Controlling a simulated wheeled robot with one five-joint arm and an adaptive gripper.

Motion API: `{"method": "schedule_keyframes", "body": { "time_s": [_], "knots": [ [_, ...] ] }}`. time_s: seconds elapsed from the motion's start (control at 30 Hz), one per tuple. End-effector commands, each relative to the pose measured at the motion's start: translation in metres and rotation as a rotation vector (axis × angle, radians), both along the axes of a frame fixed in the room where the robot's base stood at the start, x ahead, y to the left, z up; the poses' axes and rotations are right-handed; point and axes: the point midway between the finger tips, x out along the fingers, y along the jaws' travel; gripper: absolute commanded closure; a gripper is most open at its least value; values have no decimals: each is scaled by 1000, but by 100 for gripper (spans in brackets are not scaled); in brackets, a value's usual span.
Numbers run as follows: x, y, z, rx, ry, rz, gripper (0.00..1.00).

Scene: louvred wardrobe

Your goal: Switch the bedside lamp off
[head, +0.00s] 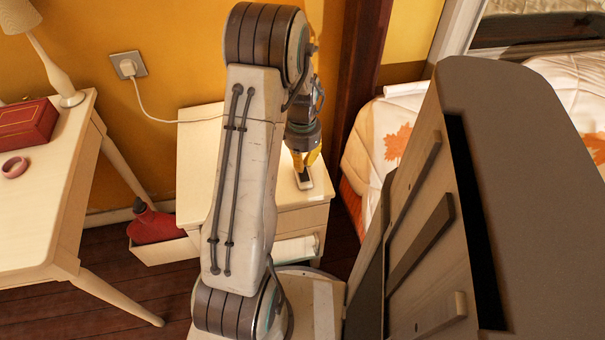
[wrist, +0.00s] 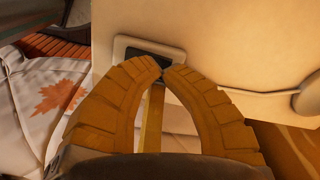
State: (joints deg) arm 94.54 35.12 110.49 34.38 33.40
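A small pale switch block with a dark rocker (head: 303,177) lies on top of the bedside cabinet (head: 190,150). It also shows in the wrist view, its pale frame (wrist: 120,46) just beyond my fingertips. My gripper (head: 308,165) has yellow fingers pointing down at the switch; in the wrist view its tips (wrist: 163,71) are together with nothing held, overlapping the dark rocker. I cannot tell whether they touch it. A pale round piece with a cord (wrist: 309,97), perhaps the lamp's base, is at the wrist view's right edge. The lamp's shade is not visible, nor whether it is lit.
A white cord (head: 165,119) runs from the wall socket (head: 128,66) to behind my arm. A desk (head: 50,215) at left bears another lamp (head: 52,62), a red box (head: 27,122) and a pink ring (head: 14,167). The bed (head: 375,130) is at right. A low drawer (head: 165,250) stands open.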

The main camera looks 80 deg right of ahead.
Motion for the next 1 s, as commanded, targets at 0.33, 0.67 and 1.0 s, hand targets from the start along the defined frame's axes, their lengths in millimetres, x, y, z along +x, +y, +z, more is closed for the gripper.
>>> {"method": "schedule_keyframes", "body": {
  "time_s": [0.33, 0.67, 1.0],
  "knots": [
    [0, 0, -5, 0, 0, 0, 100],
    [0, 0, -10, 0, 0, 0, 100],
    [0, 0, -14, 1, 0, 0, 100]
  ]
}}
